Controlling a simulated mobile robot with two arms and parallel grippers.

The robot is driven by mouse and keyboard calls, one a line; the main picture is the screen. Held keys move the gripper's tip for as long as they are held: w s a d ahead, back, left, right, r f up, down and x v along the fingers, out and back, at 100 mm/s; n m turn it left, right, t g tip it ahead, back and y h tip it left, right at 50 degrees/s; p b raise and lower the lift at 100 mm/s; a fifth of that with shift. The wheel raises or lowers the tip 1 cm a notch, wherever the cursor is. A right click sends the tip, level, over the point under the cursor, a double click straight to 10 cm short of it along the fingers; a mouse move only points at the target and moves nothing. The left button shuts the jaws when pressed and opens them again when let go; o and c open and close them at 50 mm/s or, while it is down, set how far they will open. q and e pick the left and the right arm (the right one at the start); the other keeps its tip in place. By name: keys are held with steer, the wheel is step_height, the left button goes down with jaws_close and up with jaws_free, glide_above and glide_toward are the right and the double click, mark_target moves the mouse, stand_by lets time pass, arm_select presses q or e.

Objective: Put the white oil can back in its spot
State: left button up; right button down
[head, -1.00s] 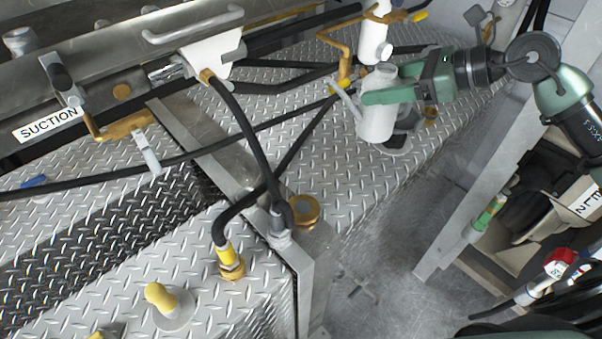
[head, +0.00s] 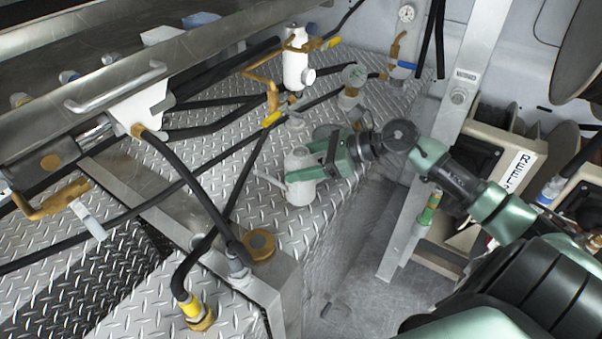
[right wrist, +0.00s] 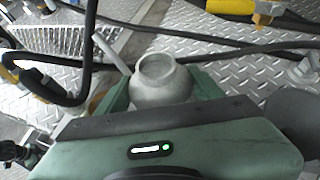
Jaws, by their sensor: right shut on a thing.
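The white oil can (head: 301,190) stands upright on or just above the diamond-plate deck in the head view; I cannot tell whether its base touches. Its thin spout (head: 268,179) points left. My right gripper (head: 312,172) reaches in from the right and is shut around the can's upper body. In the right wrist view the can's round open top (right wrist: 160,78) sits between the green fingers. My left gripper is not in view. No marked spot for the can is clearly visible.
A metal post (head: 430,160) and reels stand at right. Bare deck (head: 290,235) lies in front.

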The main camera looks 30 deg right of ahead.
step_height(320, 180, down, 4)
steer(key=shift+f+p, duration=0.1)
steer(key=shift+p, duration=0.2)
steer(key=shift+f, duration=0.15)
steer(key=shift+c, duration=1.2)
jaws_free()
steer(key=b+v, duration=0.3)
steer(key=v, duration=0.9)
